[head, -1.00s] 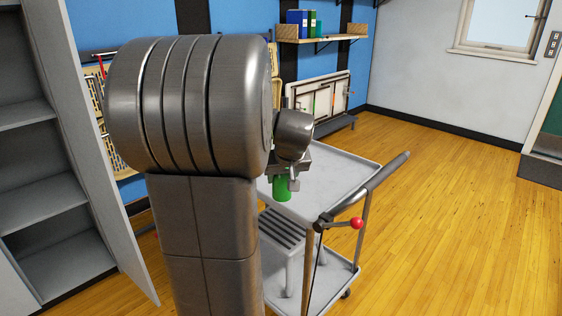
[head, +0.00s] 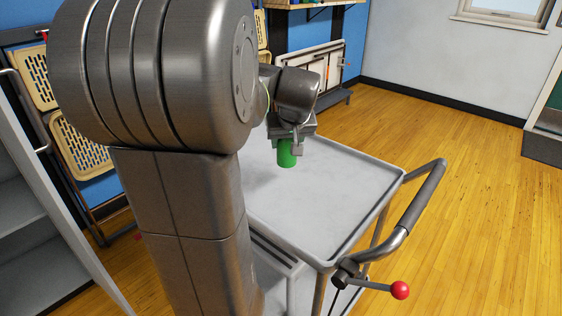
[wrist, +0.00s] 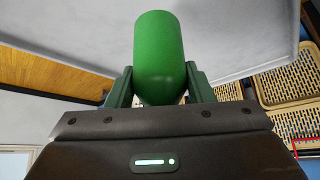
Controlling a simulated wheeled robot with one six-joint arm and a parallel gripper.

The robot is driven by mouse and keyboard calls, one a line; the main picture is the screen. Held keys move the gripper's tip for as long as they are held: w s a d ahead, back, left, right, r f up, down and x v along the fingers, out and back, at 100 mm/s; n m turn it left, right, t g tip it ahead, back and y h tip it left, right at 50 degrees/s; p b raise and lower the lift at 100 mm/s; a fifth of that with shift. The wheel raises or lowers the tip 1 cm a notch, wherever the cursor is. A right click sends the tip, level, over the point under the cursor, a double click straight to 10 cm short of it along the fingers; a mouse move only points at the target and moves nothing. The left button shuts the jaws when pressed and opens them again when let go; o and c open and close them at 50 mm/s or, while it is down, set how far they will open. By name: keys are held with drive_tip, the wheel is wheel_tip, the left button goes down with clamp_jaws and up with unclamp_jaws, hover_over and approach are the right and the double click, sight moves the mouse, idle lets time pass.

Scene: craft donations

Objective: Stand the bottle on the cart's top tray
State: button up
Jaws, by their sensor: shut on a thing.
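My gripper (head: 287,140) is shut on the green bottle (head: 287,156). In the head view the bottle's lower part shows below the jaws, roughly upright, over the cart's top tray (head: 325,190). I cannot tell whether its base touches the tray. In the wrist view the bottle (wrist: 158,55) stands between the two fingers (wrist: 158,88), and the pale tray (wrist: 225,45) lies behind it. The bottle's upper part is hidden by the gripper in the head view.
The cart has a dark push handle (head: 418,207) and a lever with a red knob (head: 400,290) at the near right. The visible tray surface is bare. A grey open shelf unit (head: 25,215) stands at the left. Wooden floor (head: 490,220) is clear at the right.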

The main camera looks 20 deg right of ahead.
sight(287, 164)
wheel_tip(287, 164, down, 8)
drive_tip(key=shift+r+b, duration=0.1)
drive_tip(key=shift+b, duration=0.65)
drive_tip(key=o, duration=1.1)
drive_tip(key=shift+f, duration=0.2)
drive_tip(key=shift+s, duration=0.1)
drive_tip(key=shift+r, duration=0.1)
drive_tip(key=shift+r, duration=0.3)
drive_tip(key=p+v, duration=0.2)
drive_tip(key=v, duration=0.9)
drive_tip(key=shift+s+r, duration=0.2)
drive_tip(key=shift+r, duration=0.05)
